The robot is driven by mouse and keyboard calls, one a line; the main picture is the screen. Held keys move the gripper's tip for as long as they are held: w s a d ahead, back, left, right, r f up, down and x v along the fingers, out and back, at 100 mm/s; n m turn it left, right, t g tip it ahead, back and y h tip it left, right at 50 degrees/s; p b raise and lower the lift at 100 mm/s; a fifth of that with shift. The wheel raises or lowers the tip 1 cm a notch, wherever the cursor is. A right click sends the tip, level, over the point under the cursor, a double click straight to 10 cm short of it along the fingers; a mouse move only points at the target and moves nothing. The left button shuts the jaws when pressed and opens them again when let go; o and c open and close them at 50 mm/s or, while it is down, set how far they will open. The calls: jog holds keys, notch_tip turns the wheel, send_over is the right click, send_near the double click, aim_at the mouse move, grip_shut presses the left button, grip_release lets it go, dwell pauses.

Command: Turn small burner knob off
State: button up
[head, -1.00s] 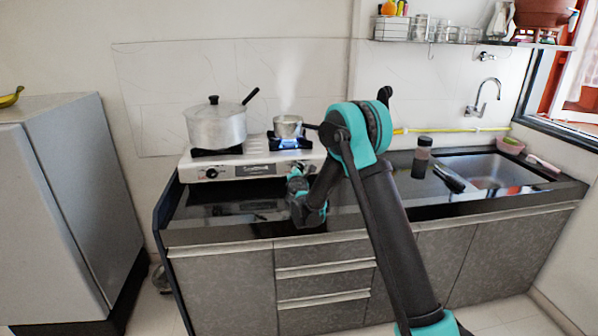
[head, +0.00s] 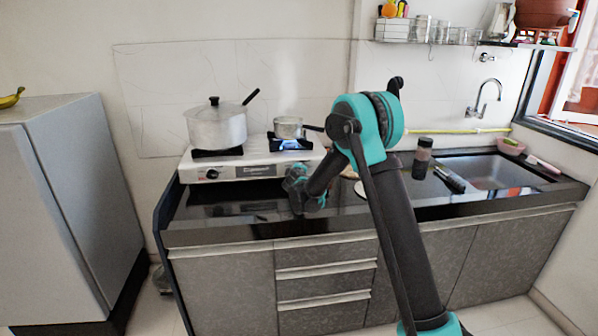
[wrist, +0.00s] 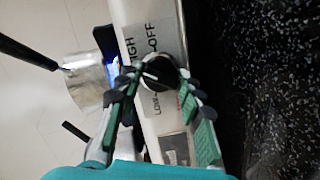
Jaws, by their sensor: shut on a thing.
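The two-burner stove (head: 255,157) stands on the counter by the wall. A small pot (head: 288,128) sits on its right burner, with a blue flame (head: 290,144) below it. In the wrist view the small burner knob (wrist: 160,71) is round and black, between my fingertips beside a label reading HIGH, LOW and OFF (wrist: 150,40). My gripper (wrist: 159,80) is shut on the knob. In the head view my gripper (head: 298,180) is at the stove's front right and hides the knob. The pot (wrist: 90,82) and blue flame (wrist: 112,72) also show in the wrist view.
A large lidded pot (head: 216,125) sits on the left burner, near the left knob (head: 211,174). A dark bottle (head: 422,158) stands on the counter right of my arm, before the sink (head: 495,170). A grey cabinet (head: 60,200) stands at left.

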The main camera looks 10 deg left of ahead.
jog(key=m+g+y, duration=0.1)
jog(key=m, duration=0.4)
jog(key=shift+r, duration=0.15)
jog(key=m+g+y, duration=0.1)
jog(key=m, duration=0.3)
jog(key=shift+d+m, duration=0.1)
jog(key=shift+m, duration=0.3)
jog(key=o, duration=1.1)
jog(key=shift+o, duration=0.2)
jog(key=v, duration=1.2)
